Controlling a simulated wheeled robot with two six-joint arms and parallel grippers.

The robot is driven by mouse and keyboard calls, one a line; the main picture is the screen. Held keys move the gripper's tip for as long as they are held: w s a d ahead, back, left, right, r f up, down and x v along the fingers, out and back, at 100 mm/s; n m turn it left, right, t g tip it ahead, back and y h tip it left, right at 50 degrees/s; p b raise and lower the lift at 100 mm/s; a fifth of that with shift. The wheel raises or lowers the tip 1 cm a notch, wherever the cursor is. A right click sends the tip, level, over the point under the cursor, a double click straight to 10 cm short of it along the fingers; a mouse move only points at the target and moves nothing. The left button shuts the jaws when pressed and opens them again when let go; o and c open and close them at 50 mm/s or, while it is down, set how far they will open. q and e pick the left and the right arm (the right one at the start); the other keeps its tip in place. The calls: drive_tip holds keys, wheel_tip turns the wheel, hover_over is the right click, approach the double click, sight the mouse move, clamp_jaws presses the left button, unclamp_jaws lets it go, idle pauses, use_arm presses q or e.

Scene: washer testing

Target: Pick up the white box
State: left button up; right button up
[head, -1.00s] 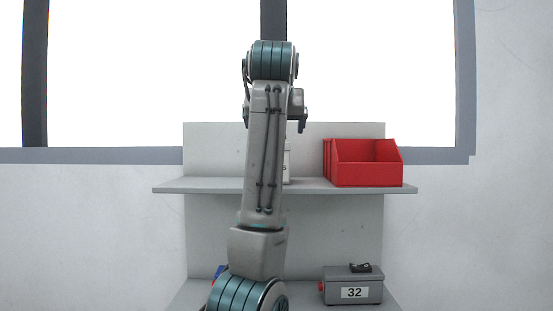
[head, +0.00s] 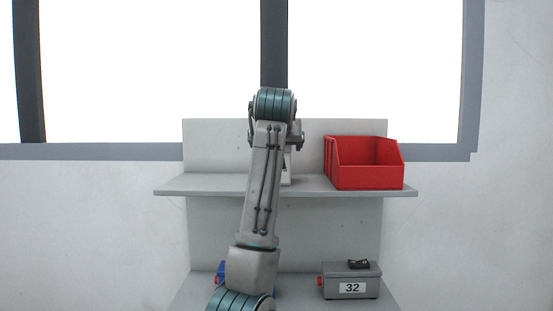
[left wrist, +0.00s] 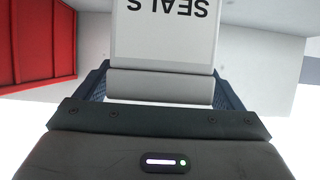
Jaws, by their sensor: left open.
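The white box (left wrist: 165,35), with "SEALS" in dark letters that read upside down, is at the top of the left wrist view. In the head view a sliver of the white box (head: 287,174) shows on the upper shelf, mostly hidden behind my left arm. My left gripper (left wrist: 160,68) is open, with one dark finger to each side of the box's near end in the left wrist view. I cannot tell whether either finger touches it. The head view hides the left fingers behind the arm. My right gripper is not in view.
A red bin (head: 368,177) stands on the upper shelf (head: 220,185), right of the box. A grey case marked 32 (head: 351,281) and a partly hidden blue item (head: 221,271) are on the lower shelf. The upper shelf's left part is clear.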

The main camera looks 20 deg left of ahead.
use_arm(q)
drive_tip(key=shift+s+d+r, duration=0.1)
drive_tip(key=shift+s+d, duration=0.05)
drive_tip(key=shift+s, duration=0.05)
drive_tip(key=c, duration=1.2)
drive_tip(key=shift+o, duration=0.2)
drive_tip(key=shift+r, duration=0.1)
